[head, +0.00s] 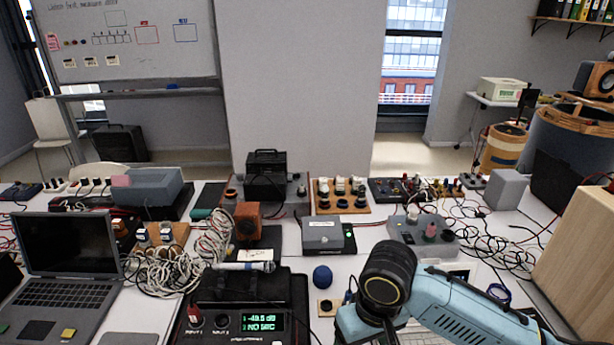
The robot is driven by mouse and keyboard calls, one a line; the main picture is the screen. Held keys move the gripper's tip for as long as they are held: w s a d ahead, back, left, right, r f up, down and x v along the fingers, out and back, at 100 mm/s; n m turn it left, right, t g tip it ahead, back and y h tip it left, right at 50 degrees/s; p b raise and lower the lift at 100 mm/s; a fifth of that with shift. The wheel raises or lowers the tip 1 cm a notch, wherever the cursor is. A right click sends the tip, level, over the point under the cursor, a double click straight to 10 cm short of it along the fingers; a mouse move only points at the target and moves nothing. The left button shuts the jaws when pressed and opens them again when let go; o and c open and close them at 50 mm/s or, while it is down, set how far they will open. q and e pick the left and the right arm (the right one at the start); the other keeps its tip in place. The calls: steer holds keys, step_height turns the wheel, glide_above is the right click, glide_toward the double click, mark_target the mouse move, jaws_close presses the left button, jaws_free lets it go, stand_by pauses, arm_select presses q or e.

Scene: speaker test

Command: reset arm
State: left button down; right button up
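My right arm (465,305) comes in from the right at the bottom of the head view. It is light blue, with a black round joint (388,275) bent near the lower middle. Past that joint the arm runs down out of the picture, so my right gripper is hidden below the bottom edge. My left arm and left gripper do not show.
Left of my arm stand a black meter box (235,315) with a green display, a microphone (245,266), a blue ball (322,276) and an open laptop (68,265). Tangled cables (185,262) and a grey knob box (422,235) crowd the white table. A wooden speaker cabinet (580,245) stands right.

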steer(key=s+a+f+t+y, duration=0.2)
steer(key=s+f+y, duration=0.1)
steer(key=s, duration=0.4)
steer(key=s+d+f+m+t+h, duration=0.1)
steer(key=s+d+f+m+h, duration=0.2)
steer(key=s+d, duration=0.9)
step_height(320, 180, down, 30)
steer(key=d+n+g+b, duration=0.1)
steer(key=d+b, duration=0.1)
steer(key=b, duration=0.3)
arm_select(q)
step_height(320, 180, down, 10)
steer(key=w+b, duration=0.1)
steer(key=b, duration=0.4)
arm_select(e)
steer(key=s+d+f+g, duration=0.1)
steer(key=s+d+f, duration=0.2)
steer(key=s+f, duration=1.2)
step_height(320, 180, down, 4)
steer(key=shift+s+f+h, duration=0.15)
steer(key=shift+h, duration=0.25)
